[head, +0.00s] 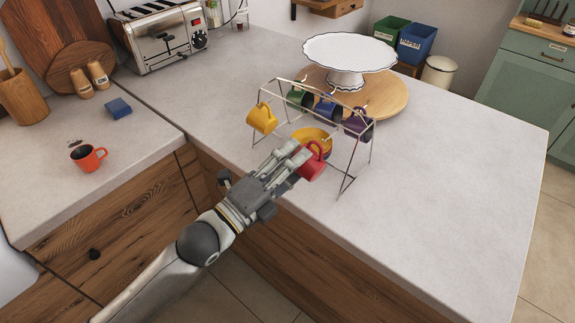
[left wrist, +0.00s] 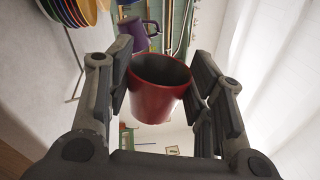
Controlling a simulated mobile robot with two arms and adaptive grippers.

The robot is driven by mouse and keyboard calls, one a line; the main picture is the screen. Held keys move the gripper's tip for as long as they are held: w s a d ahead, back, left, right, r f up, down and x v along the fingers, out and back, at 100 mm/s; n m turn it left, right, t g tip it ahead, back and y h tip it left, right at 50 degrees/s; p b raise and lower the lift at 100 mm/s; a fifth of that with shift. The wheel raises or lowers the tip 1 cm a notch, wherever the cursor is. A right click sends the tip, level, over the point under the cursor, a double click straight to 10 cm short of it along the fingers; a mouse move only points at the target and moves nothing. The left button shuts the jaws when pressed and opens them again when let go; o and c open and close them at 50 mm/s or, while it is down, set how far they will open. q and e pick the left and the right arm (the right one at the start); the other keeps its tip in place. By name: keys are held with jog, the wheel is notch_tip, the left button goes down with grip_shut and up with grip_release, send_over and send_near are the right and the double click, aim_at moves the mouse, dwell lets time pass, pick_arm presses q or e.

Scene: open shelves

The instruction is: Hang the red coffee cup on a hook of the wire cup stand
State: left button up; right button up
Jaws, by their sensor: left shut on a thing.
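The red coffee cup (head: 313,167) is between the fingers of my left gripper (head: 298,160), which is shut on it. It is in front of the wire cup stand (head: 351,178), at its near side; I cannot tell whether it touches the wire. In the left wrist view the red cup (left wrist: 156,92) sits between both finger pads of my left gripper (left wrist: 160,88), with its dark inside partly showing. The stand carries a yellow cup (head: 262,119), a green cup (head: 299,97), a blue cup (head: 326,107) and a purple cup (head: 359,125). My right gripper is not in view.
Stacked plates (head: 311,135) sit within the stand. A white cake stand (head: 349,55) on a round wooden board (head: 393,101) is behind it. An orange cup (head: 88,157) and blue block (head: 118,108) are on the left counter. The counter right of the stand is clear.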

pick_arm(q)
jog(key=shift+s, duration=0.1)
dwell(0.6)
jog(key=s+a+f+n+t+y, duration=0.2)
jog(key=s+a+f+n+y, duration=0.1)
jog(key=s+a+y, duration=0.25)
jog(key=s+a+f+n+t+y, duration=0.25)
jog(key=s+a+y, duration=0.2)
jog(key=a, duration=0.25)
jog(key=w+d+r+m+g+h, duration=0.1)
jog(key=w+d+h, duration=0.2)
jog(key=d, duration=0.1)
jog(key=w+d+r+m+g+h, duration=0.2)
jog(key=w+d+h, duration=0.1)
jog(key=w+d, duration=0.1)
jog(key=w+d+r+m+g+h, duration=0.1)
jog(key=w+d+r+m+h, duration=0.1)
jog(key=w+d+h, duration=0.2)
jog(key=shift+w+d+r+m+g+p, duration=0.15)
jog(key=shift+d+r+m+g+p, duration=0.15)
jog(key=shift+d, duration=0.25)
jog(key=shift+d, duration=0.1)
